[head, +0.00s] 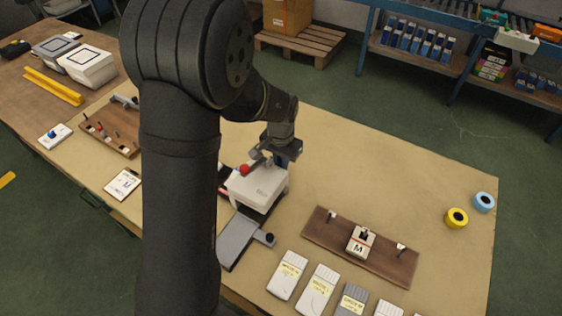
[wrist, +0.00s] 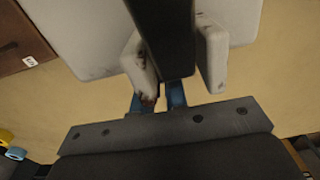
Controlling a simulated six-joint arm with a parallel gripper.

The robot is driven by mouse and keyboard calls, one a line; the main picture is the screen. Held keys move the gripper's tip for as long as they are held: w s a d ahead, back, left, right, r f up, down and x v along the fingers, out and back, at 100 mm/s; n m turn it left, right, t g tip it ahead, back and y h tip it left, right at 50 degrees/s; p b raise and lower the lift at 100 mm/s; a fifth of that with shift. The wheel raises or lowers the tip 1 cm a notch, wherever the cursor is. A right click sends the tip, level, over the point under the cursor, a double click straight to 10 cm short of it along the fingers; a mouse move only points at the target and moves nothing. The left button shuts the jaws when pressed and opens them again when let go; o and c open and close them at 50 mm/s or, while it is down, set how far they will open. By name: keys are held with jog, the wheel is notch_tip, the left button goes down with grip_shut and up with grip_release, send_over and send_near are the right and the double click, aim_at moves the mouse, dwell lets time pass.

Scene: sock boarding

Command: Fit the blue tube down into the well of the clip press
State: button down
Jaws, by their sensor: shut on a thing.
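The blue tube (head: 484,202), a short cylinder with a dark hole, stands at the table's right edge. It also shows small at the lower left of the wrist view (wrist: 15,153). The clip press (head: 262,187) appears to be the white box near the table's middle, with a red knob (head: 244,169) on top. My gripper (head: 263,157) is at its top, far side, well left of the tube. In the wrist view my grey fingertips (wrist: 180,60) close on a dark bar (wrist: 165,35), seemingly the press's lever. The well is hidden.
A yellow tube (head: 457,217) stands beside the blue one. A brown board (head: 318,229) carrying a block marked M lies right of the press. Several pale packs (head: 318,290) line the near edge. A grey plate (head: 237,241) lies before the press.

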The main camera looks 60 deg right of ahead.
jog(key=shift+f, duration=0.1)
jog(key=c, duration=1.4)
grip_release()
jog(key=shift+c, duration=0.2)
notch_tip(320, 180, up, 12)
jog(key=shift+f, duration=0.25)
jog(key=shift+o, duration=0.5)
jog(key=shift+r, duration=0.35)
